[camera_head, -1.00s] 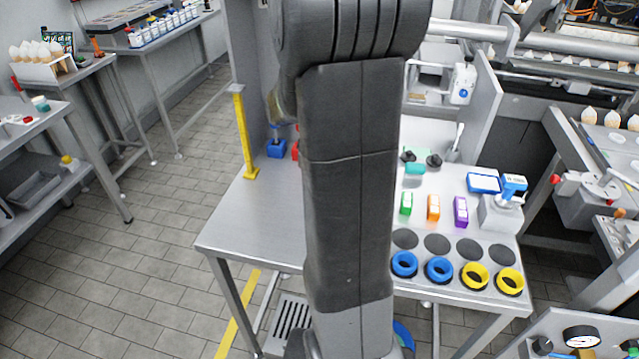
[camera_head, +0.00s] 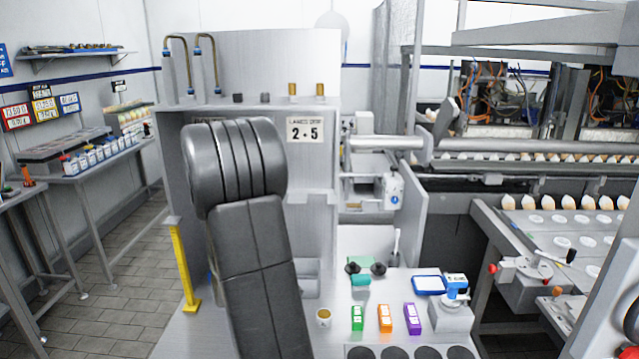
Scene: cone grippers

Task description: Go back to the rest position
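My dark grey arm rises from the bottom of the head view and covers part of the metal workbench (camera_head: 335,300). My gripper is not in the picture, so what it holds is not shown. Whatever stands behind my arm on the bench is hidden.
On the bench stand a small cup (camera_head: 323,318), a green block (camera_head: 357,318), an orange block (camera_head: 385,319) and a purple block (camera_head: 413,319). A yellow post (camera_head: 184,268) stands at the left edge. A conveyor with cones (camera_head: 560,203) lies right. Tiled floor (camera_head: 115,290) is open at left.

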